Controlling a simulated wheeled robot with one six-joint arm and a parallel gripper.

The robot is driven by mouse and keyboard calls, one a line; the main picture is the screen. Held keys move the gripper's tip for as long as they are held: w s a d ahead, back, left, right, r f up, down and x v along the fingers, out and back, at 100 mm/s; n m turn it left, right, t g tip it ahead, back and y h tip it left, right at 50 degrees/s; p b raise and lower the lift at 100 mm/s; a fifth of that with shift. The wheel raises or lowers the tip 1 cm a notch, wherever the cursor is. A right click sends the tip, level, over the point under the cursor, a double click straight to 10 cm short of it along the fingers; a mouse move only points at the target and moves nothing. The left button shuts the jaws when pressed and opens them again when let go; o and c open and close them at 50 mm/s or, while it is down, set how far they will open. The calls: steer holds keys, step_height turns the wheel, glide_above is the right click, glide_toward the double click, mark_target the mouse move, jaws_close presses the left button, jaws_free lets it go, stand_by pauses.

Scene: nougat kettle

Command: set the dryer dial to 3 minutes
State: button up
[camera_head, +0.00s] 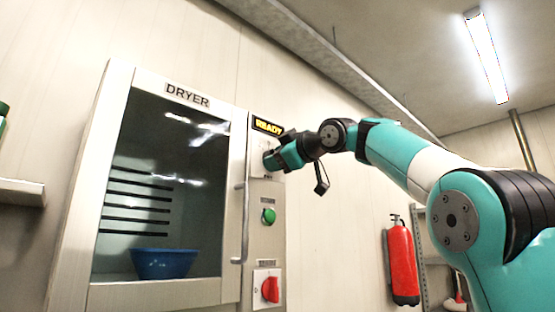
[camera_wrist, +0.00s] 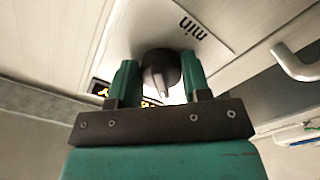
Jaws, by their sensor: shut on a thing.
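The dryer (camera_head: 73,215) stands at the left with its glass door closed and a blue bowl (camera_head: 163,263) inside. Its control strip is at the right, with a lit yellow READY display (camera_head: 268,126) on top. My gripper (camera_head: 272,160) is at the dial just below that display and hides it in the head view. In the wrist view the dark round dial (camera_wrist: 160,72) with a pale pointer mark sits between the two teal fingers of my gripper (camera_wrist: 159,82), which are shut on it. The word "min" shows on the plate beside it; no numbers are readable.
Below the dial are a green button (camera_head: 268,216) and a red rotary switch (camera_head: 270,289). The vertical door handle (camera_head: 241,222) is just left of the strip. A red fire extinguisher (camera_head: 402,262) hangs on the wall at right.

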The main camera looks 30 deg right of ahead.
stand_by(0.3)
steer(key=o, duration=0.9)
steer(key=shift+s, duration=0.1)
steer(key=shift+s+d+b, duration=0.4)
steer(key=shift+s+d, duration=0.15)
steer(key=shift+s, duration=2.3)
steer(key=shift+s+d+b, duration=0.4)
steer(key=shift+s+d, duration=0.2)
steer(key=shift+s, duration=2.2)
steer(key=shift+s+d+b, duration=0.4)
steer(key=shift+s+d, duration=0.15)
steer(key=shift+s, duration=2.3)
